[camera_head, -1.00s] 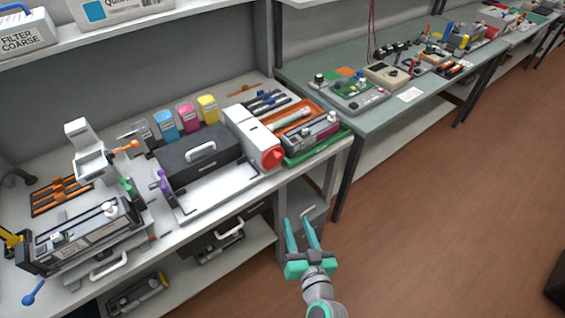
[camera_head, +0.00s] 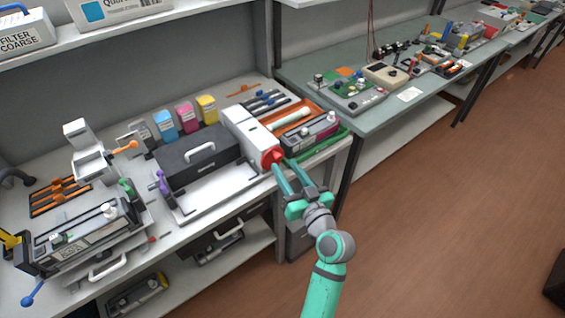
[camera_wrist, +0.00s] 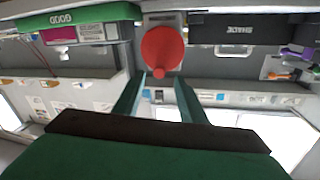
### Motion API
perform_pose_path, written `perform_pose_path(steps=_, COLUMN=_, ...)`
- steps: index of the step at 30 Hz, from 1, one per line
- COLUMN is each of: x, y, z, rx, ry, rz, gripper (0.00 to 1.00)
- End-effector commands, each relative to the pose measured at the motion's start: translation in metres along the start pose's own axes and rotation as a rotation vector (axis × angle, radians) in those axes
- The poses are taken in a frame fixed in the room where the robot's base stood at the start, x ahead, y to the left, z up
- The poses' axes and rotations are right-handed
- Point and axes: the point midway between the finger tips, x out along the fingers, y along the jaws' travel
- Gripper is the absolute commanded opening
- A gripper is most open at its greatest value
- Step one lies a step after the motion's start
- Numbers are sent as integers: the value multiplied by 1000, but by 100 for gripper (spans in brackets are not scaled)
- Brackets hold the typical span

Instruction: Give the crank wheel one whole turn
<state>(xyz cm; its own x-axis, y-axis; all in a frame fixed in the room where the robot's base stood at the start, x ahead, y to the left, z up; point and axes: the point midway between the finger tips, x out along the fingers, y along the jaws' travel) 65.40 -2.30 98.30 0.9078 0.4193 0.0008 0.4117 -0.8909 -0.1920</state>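The crank wheel is a red round wheel (camera_head: 272,158) on the end of a white and grey housing (camera_head: 247,136) at the front of the bench. In the wrist view the red wheel (camera_wrist: 162,50) is straight ahead, just beyond the fingertips. My gripper (camera_head: 284,170) is close in front of the wheel, its teal fingers spread apart with nothing between them. In the wrist view my gripper (camera_wrist: 160,78) is also open, its tips near the wheel's lower edge. I cannot tell whether a fingertip touches the wheel.
A dark box with a white handle (camera_head: 200,155) is left of the housing. A green tray (camera_head: 320,150) with a cartridge is close on the right. Toner bottles (camera_head: 187,117) stand behind. The floor in front of the bench is clear.

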Motion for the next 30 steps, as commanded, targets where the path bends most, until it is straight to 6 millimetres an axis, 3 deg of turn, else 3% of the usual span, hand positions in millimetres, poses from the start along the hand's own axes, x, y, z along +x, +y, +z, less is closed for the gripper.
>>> perform_pose_path(steps=7, x=28, y=0, z=0, rx=-1, ry=-1, rz=-1, gripper=38)
perform_pose_path(steps=18, x=34, y=0, z=0, rx=0, ry=-1, rz=1, gripper=38)
perform_pose_path(steps=19, x=34, y=0, z=0, rx=0, ry=-1, rz=1, gripper=35)
perform_pose_path(steps=24, x=34, y=0, z=0, rx=0, ry=-1, rz=1, gripper=0)
perform_pose_path(steps=30, x=33, y=0, z=0, rx=6, ry=-2, rz=1, gripper=0)
